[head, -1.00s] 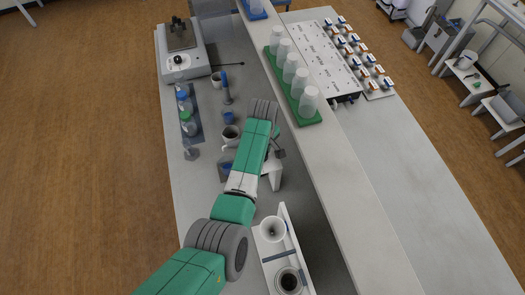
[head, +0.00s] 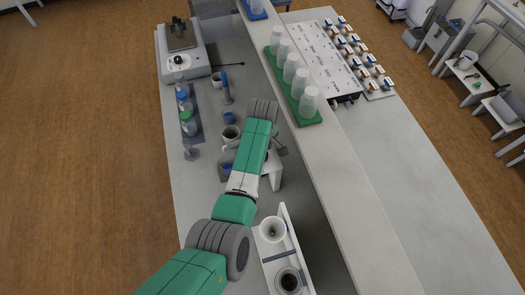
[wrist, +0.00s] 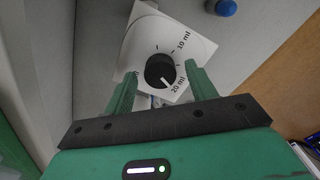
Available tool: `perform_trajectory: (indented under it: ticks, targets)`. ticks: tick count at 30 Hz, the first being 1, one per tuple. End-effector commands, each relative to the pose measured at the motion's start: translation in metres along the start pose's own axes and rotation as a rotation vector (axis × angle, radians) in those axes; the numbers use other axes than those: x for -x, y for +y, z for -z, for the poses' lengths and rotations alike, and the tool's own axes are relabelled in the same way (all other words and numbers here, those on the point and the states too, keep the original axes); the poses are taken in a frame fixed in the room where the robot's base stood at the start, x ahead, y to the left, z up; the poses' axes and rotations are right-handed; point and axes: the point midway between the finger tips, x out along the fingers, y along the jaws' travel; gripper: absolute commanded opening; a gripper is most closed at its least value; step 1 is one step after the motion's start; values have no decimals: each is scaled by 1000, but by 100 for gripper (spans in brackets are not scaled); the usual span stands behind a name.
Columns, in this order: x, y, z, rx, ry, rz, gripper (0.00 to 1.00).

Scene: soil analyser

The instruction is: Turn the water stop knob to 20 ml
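The water stop knob (wrist: 159,70) is a round black dial on a white square plate (wrist: 141,45) in the wrist view. The plate carries "10 ml" at its upper right and "20 ml" at its lower right. The knob's white pointer mark is toward the lower right, close to the "20 ml" label. My gripper (wrist: 160,76) is open, with one green finger at each side of the knob in the picture. Gaps show between the fingers and the knob. In the head view my arm hides the knob and my gripper; part of a white stand (head: 273,172) shows beside the arm.
A blue round cap (wrist: 226,8) lies beyond the plate in the wrist view. In the head view, a mug (head: 230,134), capped bottles (head: 184,104) and a hotplate (head: 183,62) stand on the bench. A raised shelf with cups in a green rack (head: 306,117) runs along my arm's right.

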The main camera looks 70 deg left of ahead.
Motion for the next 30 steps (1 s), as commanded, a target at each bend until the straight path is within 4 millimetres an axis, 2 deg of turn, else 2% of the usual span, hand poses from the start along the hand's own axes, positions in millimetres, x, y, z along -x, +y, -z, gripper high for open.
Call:
perform_trajectory:
  ticks: [8,15,21,30]
  targets:
    - [5,0,0,0,0,0,56]
    - [51,0,0,-1,1,-3,56]
    - [75,0,0,0,0,-1,56]
    - [78,0,0,0,0,1,56]
